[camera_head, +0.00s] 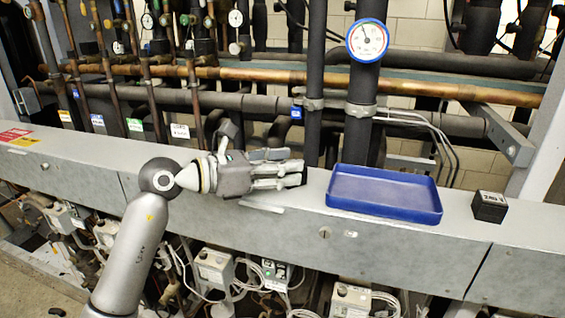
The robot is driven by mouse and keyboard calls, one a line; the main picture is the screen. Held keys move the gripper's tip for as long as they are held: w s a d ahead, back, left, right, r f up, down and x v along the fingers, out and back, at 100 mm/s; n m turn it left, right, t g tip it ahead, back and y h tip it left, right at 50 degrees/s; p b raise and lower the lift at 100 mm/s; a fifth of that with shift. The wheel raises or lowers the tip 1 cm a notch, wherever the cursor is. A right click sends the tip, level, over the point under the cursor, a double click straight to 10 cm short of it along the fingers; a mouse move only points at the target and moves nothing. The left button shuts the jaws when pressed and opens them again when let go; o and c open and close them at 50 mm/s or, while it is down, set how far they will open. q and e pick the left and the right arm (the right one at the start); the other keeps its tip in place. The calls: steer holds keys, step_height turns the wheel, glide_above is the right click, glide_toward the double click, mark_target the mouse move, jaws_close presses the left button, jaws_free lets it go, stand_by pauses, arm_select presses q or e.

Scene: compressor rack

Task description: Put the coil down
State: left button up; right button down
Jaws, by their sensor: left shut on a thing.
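My left gripper (290,178) reaches in from the left, low over the top of the grey ledge (270,210), with its fingers pointing right. It is shut on a small dark thing at its fingertips, probably the coil, mostly hidden by the fingers. I cannot tell whether that thing touches the ledge. A blue tray (385,191) lies on the ledge just right of the fingertips and looks empty. A black block with a white label (489,206) stands on the ledge right of the tray. My right gripper is not in view.
Dark vertical pipes (361,110) and a blue-rimmed gauge (367,40) rise behind the ledge. A copper pipe (420,86) runs across behind. Grey boxes and cables (213,268) are below the ledge front. A small gap of bare ledge lies between tray and block.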

arm_select(q)
steer(key=shift+f, duration=0.15)
steer(key=o, duration=1.1)
steer(key=shift+r, duration=0.2)
steer(key=shift+s+a+f, duration=0.1)
steer(key=shift+a, duration=0.15)
steer(key=b+v, duration=0.3)
steer(key=v, duration=0.8)
steer(key=shift+s+a, duration=0.2)
